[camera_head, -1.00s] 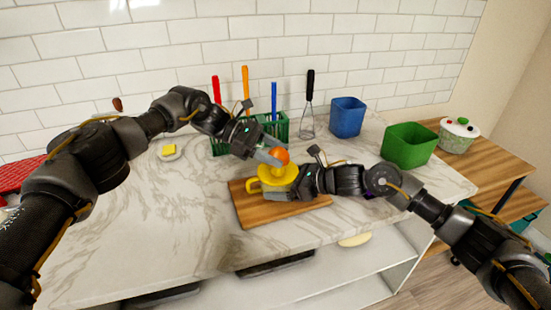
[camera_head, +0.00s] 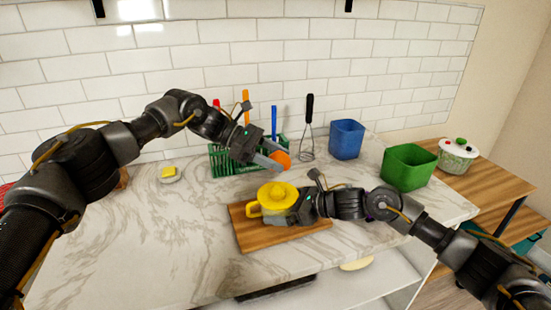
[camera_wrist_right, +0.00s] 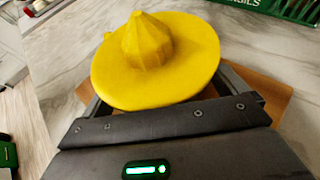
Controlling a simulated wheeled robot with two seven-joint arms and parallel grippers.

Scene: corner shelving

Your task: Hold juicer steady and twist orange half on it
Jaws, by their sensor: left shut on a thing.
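The yellow juicer (camera_head: 279,192) stands upright on the wooden board (camera_head: 246,236). Its ridged cone is bare, and it fills the right wrist view (camera_wrist_right: 150,50). My right gripper (camera_head: 292,212) is shut on the juicer from the right, with a finger on either side below the wide rim; the contact is partly hidden by that rim. My left gripper (camera_head: 272,162) is shut on the orange half (camera_head: 281,157) and holds it apart from the juicer, above and behind the cone. The fingers partly cover the orange half.
A green rack (camera_head: 225,162) with utensils stands close behind my left gripper. A whisk (camera_head: 308,140), a blue bin (camera_head: 346,139) and a green bin (camera_head: 408,168) stand to the right. The counter left of the board is clear.

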